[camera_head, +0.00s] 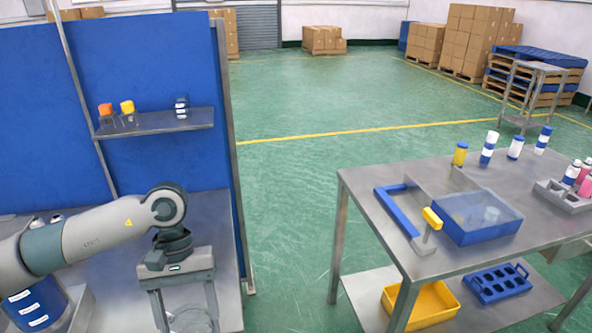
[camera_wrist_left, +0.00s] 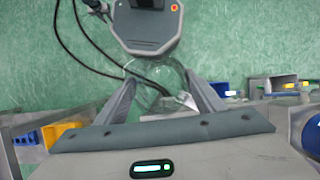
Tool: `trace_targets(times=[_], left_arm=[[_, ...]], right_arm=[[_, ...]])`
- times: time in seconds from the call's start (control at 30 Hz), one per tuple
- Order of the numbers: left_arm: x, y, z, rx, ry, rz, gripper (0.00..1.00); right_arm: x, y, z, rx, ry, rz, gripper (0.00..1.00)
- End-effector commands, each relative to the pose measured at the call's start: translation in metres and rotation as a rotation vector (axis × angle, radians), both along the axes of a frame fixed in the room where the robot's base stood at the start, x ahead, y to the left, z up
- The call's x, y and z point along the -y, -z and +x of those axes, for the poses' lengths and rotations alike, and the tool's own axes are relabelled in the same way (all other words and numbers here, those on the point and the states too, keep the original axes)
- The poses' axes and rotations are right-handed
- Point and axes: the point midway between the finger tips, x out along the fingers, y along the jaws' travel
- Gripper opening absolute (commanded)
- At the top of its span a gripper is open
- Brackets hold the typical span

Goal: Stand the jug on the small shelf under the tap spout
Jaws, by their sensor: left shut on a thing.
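The clear jug (camera_head: 190,318) hangs below my left gripper (camera_head: 188,300) at the bottom of the head view, partly cut off by the picture edge. My left gripper is shut on it; in the left wrist view the two fingers (camera_wrist_left: 163,100) stand on either side of the clear jug (camera_wrist_left: 160,78). Its transparent wall makes its outline and contents hard to tell. No tap spout or small shelf beneath one can be made out in either view. My right gripper is not in view.
A blue drum (camera_head: 38,303) is at lower left. A steel table (camera_head: 365,180) with blue tray (camera_head: 480,235) stands at right. Green floor between is clear.

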Motion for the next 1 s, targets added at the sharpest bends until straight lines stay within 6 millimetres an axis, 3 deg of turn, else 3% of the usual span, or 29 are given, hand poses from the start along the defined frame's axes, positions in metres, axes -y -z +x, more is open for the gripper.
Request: trace_targets(times=[0.3, 1.0], left_arm=[[-0.0049, -0.0087, 0.0046, 0.002, 0.238, 0.0, 0.28], [-0.0054, -0.0086, 0.0047, 0.002, 0.249, 0.0, 0.28]], right_arm=[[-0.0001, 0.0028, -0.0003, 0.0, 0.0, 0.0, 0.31], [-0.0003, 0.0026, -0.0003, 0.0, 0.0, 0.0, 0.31]])
